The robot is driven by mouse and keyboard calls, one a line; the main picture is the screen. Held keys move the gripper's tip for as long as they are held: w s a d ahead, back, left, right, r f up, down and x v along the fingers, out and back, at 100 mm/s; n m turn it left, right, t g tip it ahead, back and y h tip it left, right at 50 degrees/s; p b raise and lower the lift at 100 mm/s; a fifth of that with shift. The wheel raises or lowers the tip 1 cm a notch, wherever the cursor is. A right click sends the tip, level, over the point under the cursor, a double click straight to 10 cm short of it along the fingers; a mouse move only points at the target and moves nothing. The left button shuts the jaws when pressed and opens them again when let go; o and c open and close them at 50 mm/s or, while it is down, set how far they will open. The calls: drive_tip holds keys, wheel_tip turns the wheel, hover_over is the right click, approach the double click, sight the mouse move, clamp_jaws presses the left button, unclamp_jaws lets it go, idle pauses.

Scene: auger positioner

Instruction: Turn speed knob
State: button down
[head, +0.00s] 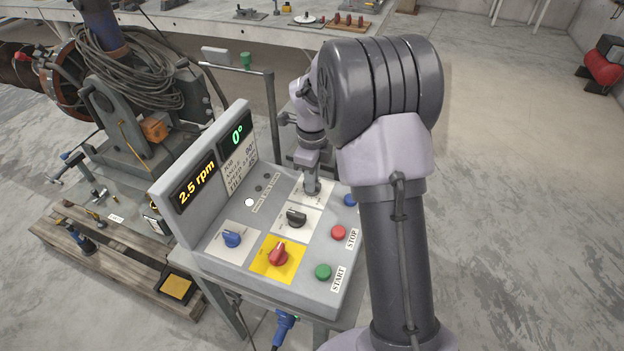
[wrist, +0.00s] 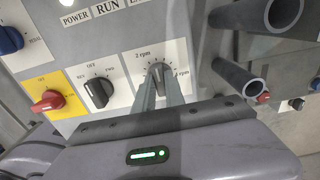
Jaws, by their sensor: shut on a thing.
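The speed knob (wrist: 157,69) is a dark grey knob on a white plate marked "2 rpm" at its left in the wrist view. My gripper (wrist: 158,80) is shut on it, one finger on each side. In the head view my gripper (head: 311,187) reaches down to the far right part of the control panel (head: 225,262), and the knob is largely hidden there. The panel's display (head: 196,182) reads 2.5 rpm in yellow, with 0° in green beside it.
Near the gripper are a black knob (head: 296,216), a red knob (head: 279,254) on yellow, a blue knob (head: 232,239), a red stop button (head: 339,233) and a green start button (head: 323,272). Two grey tubes (wrist: 240,79) stand close at the right in the wrist view.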

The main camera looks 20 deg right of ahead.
drive_tip(key=c, duration=1.4)
unclamp_jaws()
drive_tip(key=shift+r, duration=0.1)
wheel_tip(320, 180, up, 17)
drive_tip(key=p, duration=0.6)
drive_tip(key=shift+r+p, duration=0.15)
drive_tip(key=shift+p, duration=0.2)
